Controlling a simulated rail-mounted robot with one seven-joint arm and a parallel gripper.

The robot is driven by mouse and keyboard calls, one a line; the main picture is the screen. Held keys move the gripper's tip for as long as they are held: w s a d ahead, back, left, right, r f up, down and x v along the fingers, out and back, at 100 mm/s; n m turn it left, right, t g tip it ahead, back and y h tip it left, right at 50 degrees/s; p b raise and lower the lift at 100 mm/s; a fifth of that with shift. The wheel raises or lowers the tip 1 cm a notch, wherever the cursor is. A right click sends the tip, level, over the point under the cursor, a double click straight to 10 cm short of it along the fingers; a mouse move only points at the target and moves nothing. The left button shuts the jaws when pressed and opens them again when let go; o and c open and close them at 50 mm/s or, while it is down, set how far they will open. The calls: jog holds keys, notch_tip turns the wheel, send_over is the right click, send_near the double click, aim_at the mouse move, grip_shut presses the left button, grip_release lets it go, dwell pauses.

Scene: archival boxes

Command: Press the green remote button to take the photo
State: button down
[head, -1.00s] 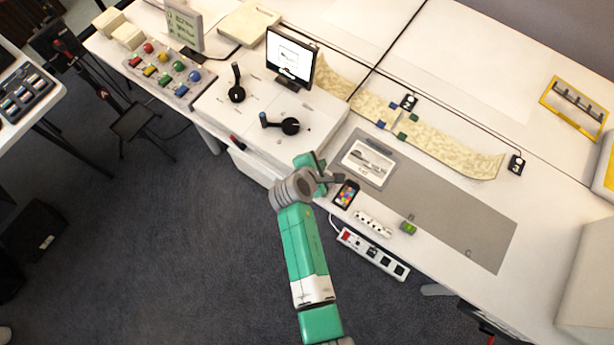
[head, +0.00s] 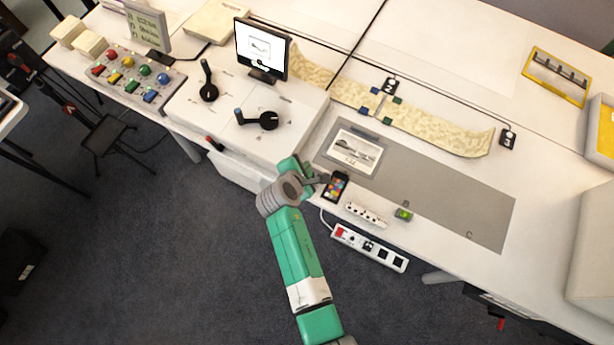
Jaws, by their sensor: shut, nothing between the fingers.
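The green remote button (head: 404,214) is a small green block near the front edge of the grey mat, right of the white scale bar. My gripper (head: 323,179) is shut and empty. In the picture it is at the left end of the dark colour card, up and to the left of the green button and clearly apart from it. The fingertips are small here, and I cannot tell their height above the table. A framed picture sheet (head: 354,152) lies on the mat just behind the gripper.
The colour card (head: 336,186) and white scale bar (head: 366,214) lie between gripper and button. A power strip (head: 368,248) runs along the front edge. A monitor (head: 261,48), dark levers (head: 256,120) and a button panel (head: 139,76) stand left. The mat's right part (head: 460,205) is clear.

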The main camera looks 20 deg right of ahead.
jog(key=shift+f+b, duration=0.45)
jog(key=shift+f, duration=0.75)
dwell(1.0)
jog(key=shift+f, duration=0.4)
jog(key=shift+f+b, duration=0.5)
jog(key=shift+f, duration=0.05)
dwell(0.4)
jog(key=shift+r, duration=0.1)
jog(key=shift+r+p, duration=0.85)
jog(key=shift+p, duration=0.15)
notch_tip(320, 180, up, 5)
jog(key=p, duration=0.5)
jog(key=shift+r, duration=0.1)
